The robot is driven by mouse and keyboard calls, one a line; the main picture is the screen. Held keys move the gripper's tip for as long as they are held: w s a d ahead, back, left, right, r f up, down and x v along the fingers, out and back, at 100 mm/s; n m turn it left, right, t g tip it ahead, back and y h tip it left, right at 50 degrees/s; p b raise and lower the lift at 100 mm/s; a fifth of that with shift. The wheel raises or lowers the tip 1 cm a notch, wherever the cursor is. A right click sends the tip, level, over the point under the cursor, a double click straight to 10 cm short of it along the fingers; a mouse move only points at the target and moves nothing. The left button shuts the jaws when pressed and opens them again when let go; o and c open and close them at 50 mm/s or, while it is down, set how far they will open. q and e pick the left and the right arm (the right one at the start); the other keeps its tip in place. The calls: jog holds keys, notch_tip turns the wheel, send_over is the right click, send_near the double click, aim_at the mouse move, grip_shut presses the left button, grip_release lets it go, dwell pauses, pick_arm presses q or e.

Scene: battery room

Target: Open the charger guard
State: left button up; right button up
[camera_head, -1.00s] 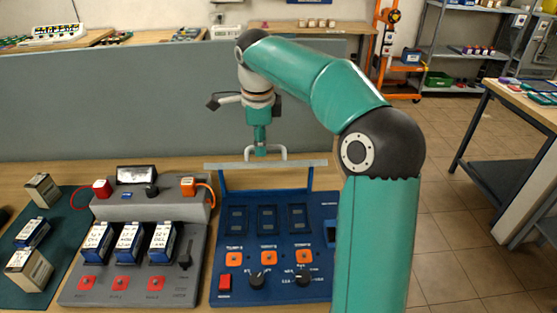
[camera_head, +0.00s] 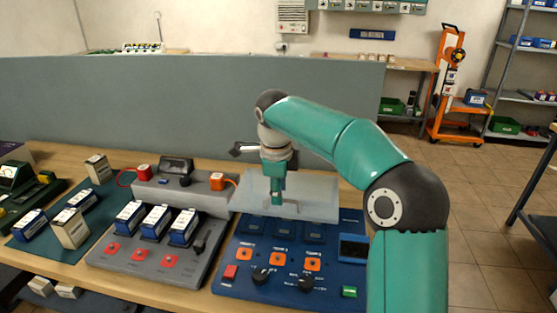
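The charger (camera_head: 290,265) is a blue unit on the bench with dark bays, orange squares, black knobs, a red switch and a green button. Its guard (camera_head: 318,197) is a clear, pale panel at the charger's back edge, raised off the bays, its face towards me. How far it leans is hard to tell. My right gripper (camera_head: 277,202) points down at the panel's middle, overlapping it, near the pale handle. Whether its fingers grip the handle cannot be made out. My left gripper is not in view.
A grey station (camera_head: 150,262) with several blue-and-white batteries stands left of the charger. Loose batteries lie on a green mat (camera_head: 30,246) further left. A grey partition (camera_head: 110,110) closes off the bench's back. Floor is clear on the right.

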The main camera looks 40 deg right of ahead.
notch_tip(320, 180, up, 13)
jog(key=s+a+p, duration=0.1)
jog(key=a+p, duration=0.1)
jog(key=shift+s+a, duration=0.15)
jog(key=shift+s, duration=0.15)
dwell(0.3)
